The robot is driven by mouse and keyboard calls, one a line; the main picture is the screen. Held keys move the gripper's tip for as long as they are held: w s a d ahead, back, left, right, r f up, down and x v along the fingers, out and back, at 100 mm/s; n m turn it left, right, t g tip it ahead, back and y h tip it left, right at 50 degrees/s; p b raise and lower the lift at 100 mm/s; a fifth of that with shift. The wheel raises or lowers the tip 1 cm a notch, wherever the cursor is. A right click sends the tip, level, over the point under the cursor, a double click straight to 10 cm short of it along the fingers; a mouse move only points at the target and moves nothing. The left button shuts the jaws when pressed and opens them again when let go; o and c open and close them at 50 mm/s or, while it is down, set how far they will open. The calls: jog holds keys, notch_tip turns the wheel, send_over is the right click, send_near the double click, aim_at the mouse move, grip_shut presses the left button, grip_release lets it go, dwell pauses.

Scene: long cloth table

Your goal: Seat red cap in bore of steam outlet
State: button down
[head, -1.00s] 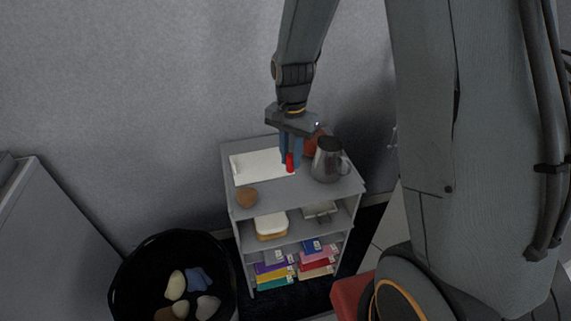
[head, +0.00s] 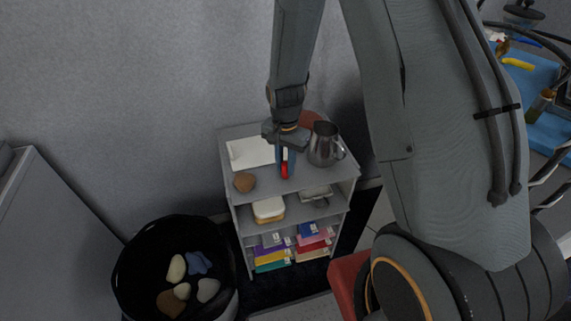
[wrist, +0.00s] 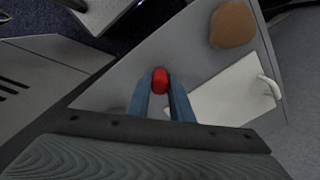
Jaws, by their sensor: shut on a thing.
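The red cap (head: 284,171) is between the fingertips of my gripper (head: 286,166), over the top shelf of a grey rack. In the wrist view the red cap (wrist: 160,80) sits between the two blue fingers of my gripper (wrist: 161,90), which are shut on it. Whether the cap touches the shelf is hard to tell. I cannot make out a steam outlet or its bore in either view.
A black bin (head: 130,275) stands left. A blue-topped table (head: 545,80) is at right.

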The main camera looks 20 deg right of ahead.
jog(key=c, duration=2)
grip_release()
jog(key=shift+f, duration=0.15)
jog(key=o, duration=0.4)
jog(key=shift+o, duration=0.2)
